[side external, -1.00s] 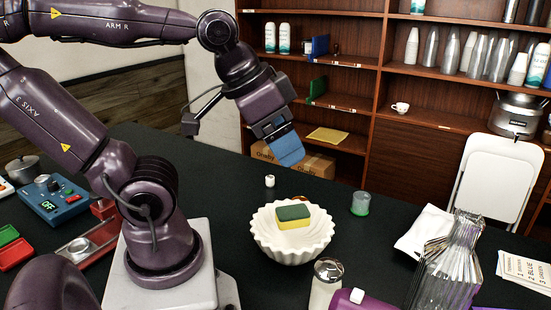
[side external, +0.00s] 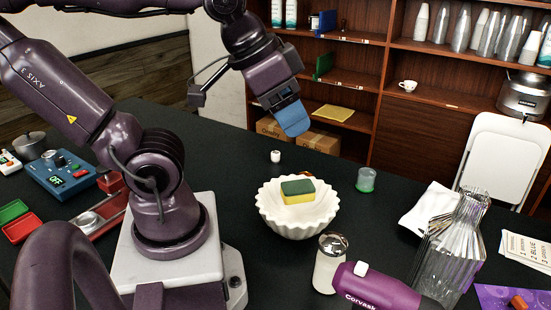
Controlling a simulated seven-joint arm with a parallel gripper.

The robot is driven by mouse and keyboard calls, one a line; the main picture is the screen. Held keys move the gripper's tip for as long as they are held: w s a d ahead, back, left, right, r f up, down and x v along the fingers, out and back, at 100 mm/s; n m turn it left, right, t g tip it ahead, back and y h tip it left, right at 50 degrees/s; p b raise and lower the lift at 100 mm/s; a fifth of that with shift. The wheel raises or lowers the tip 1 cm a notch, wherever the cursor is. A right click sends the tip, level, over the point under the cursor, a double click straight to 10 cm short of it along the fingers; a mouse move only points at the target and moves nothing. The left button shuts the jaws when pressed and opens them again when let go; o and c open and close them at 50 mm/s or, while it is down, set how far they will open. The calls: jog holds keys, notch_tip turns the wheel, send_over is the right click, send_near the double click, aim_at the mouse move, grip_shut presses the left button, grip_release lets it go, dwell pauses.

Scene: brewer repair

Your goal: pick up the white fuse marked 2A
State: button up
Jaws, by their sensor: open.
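A small white cylinder (side external: 275,156) stands on the dark table, behind the white fluted bowl. It may be the white fuse, but it is too small to read any 2A marking. My gripper (side external: 292,120) is in the air above and slightly right of it in the picture, apart from it. One blue finger pad shows and hides the gap between the fingers. Nothing is seen held in it.
The white fluted bowl (side external: 298,222) holds a green and yellow sponge (side external: 297,191). A green-based clear cup (side external: 366,180) stands right of it. A shaker (side external: 328,262) and a purple Corvask item (side external: 385,288) are in front. The table around the white cylinder is mostly clear.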

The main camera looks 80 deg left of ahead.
jog(key=shift+w, duration=0.1)
jog(key=w+a+f+m+g+y, duration=0.2)
jog(key=w+a+f+g, duration=0.2)
jog(key=w+a, duration=0.5)
jog(key=w+a+f+m+g+y, duration=0.1)
jog(key=w+a+f+g+y, duration=0.3)
jog(key=w+a, duration=0.55)
jog(key=m+g+y, duration=0.3)
jog(key=m+g, duration=0.3)
jog(key=g, duration=0.1)
send_near(277, 153)
jog(key=shift+y, duration=0.5)
jog(key=x, duration=0.4)
jog(key=shift+s, duration=0.25)
jog(key=shift+f+x, duration=0.15)
jog(key=shift+x, duration=1.4)
jog(key=shift+f+x, duration=0.2)
jog(key=shift+x, duration=1.35)
jog(key=shift+d, duration=0.1)
jog(key=c, duration=1)
